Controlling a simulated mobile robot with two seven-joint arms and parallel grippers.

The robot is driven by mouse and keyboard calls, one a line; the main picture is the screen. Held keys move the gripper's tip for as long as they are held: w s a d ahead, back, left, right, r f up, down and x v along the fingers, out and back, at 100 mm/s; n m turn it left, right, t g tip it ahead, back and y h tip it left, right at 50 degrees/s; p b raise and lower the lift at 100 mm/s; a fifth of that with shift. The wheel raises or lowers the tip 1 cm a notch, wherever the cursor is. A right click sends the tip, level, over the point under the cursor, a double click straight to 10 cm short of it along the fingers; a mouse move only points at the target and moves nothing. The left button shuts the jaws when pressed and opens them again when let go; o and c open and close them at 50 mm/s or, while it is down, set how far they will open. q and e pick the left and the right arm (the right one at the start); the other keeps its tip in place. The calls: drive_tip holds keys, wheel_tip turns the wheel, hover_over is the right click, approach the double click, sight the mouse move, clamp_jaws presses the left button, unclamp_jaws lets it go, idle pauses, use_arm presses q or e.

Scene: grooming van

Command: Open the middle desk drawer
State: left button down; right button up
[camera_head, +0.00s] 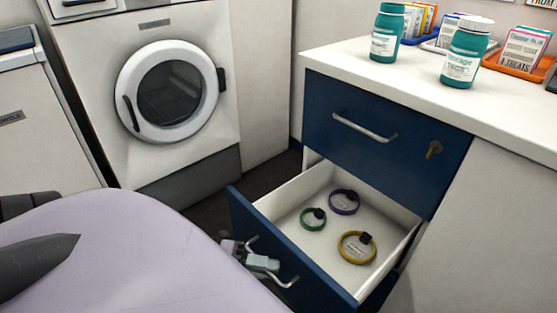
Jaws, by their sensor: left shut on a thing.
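The desk (508,150) has a white top and blue drawer fronts. The middle drawer (410,234) is pulled well out and shows its white inside. Three collar-like rings lie in it: a green one (313,219), a purple one (344,202) and a yellow one (357,247). The drawer's metal handle (289,282) is on its blue front. My left gripper (262,263) is at this handle and shut on it; my pale arm hides part of it. The upper drawer (375,135) is closed, with a bar handle and a key in its lock. My right gripper is not in view.
Two teal bottles (386,35) (465,54) stand on the desk top, near an orange tray (512,66) and other trays of packets. A white front-loading machine (170,90) stands at the back left. A strip of dark floor (213,212) shows between it and the drawer.

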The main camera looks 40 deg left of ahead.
use_arm(q)
drive_tip(key=shift+s+a, duration=0.15)
drive_tip(key=shift+s, duration=1)
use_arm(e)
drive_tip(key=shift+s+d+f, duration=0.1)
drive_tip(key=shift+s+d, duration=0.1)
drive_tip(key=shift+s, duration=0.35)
use_arm(q)
drive_tip(key=c, duration=1.2)
unclamp_jaws()
drive_tip(key=p+v, duration=0.1)
drive_tip(key=v, duration=0.6)
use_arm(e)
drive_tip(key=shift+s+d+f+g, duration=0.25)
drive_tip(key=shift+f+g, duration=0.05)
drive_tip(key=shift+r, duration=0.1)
